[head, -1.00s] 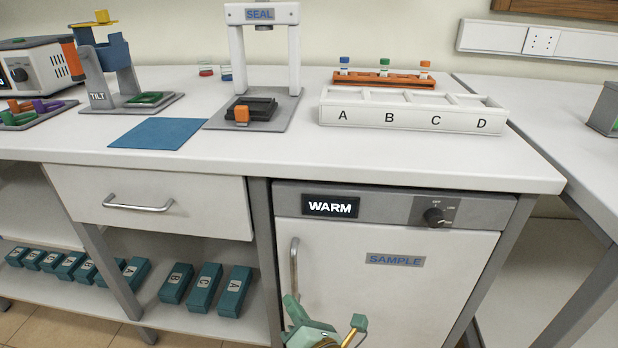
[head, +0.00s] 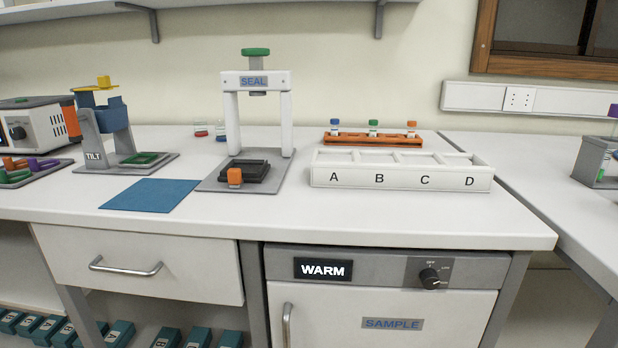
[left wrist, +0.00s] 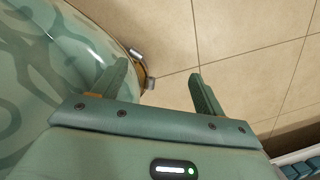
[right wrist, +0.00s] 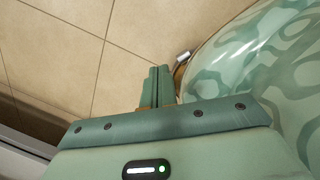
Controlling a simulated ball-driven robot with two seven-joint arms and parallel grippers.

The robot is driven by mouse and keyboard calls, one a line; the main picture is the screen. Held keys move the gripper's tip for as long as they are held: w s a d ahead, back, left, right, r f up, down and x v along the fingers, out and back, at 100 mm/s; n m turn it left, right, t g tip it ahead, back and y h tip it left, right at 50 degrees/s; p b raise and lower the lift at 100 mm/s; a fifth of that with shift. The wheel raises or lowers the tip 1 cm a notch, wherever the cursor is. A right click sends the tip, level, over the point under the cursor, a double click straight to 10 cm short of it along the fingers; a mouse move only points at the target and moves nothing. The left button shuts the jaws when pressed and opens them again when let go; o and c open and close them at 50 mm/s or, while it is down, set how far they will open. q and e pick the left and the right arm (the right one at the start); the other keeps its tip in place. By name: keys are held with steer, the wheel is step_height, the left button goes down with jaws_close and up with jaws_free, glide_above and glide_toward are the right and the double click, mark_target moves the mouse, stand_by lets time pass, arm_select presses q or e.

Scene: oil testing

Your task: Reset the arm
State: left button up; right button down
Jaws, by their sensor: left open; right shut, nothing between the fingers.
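My left gripper (left wrist: 160,88) is open in the left wrist view, with its two fingers spread and bare floor tiles between them. My right gripper (right wrist: 158,86) is shut and empty in the right wrist view, with its fingers together over the floor tiles. Neither gripper shows in the head view. Both hang low beside my own patterned green base.
The white bench (head: 420,222) carries the SEAL press (head: 287,120), the TILT stand (head: 88,140), a blue mat (head: 150,195), an A-D rack (head: 400,178) and an orange vial holder (head: 372,140). Below are a closed drawer (head: 200,268) and the closed SAMPLE cabinet (head: 460,320).

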arm_select(q)
steer(key=s+d+r+n+p, duration=0.1)
steer(key=s+r+p, duration=0.2)
steer(key=r+p, duration=0.4)
steer(key=s+d+r+n+t+h+p, duration=0.1)
steer(key=s+r+p, duration=0.2)
steer(key=r+p, duration=0.4)
steer(key=p, duration=0.7)
steer(key=shift+s+d+n+p, duration=0.25)
steer(key=shift+d+n+p, duration=0.1)
steer(key=shift+n, duration=0.05)
arm_select(e)
steer(key=s+a+r+m, duration=0.1)
steer(key=s+r, duration=0.2)
steer(key=r, duration=0.4)
steer(key=s+a+r+m+t+y, duration=0.1)
steer(key=s+a+r, duration=0.1)
steer(key=r, duration=0.5)
steer(key=shift+s+m+y, duration=0.3)
steer(key=shift+s+m, duration=0.1)
steer(key=shift+s, duration=0.1)
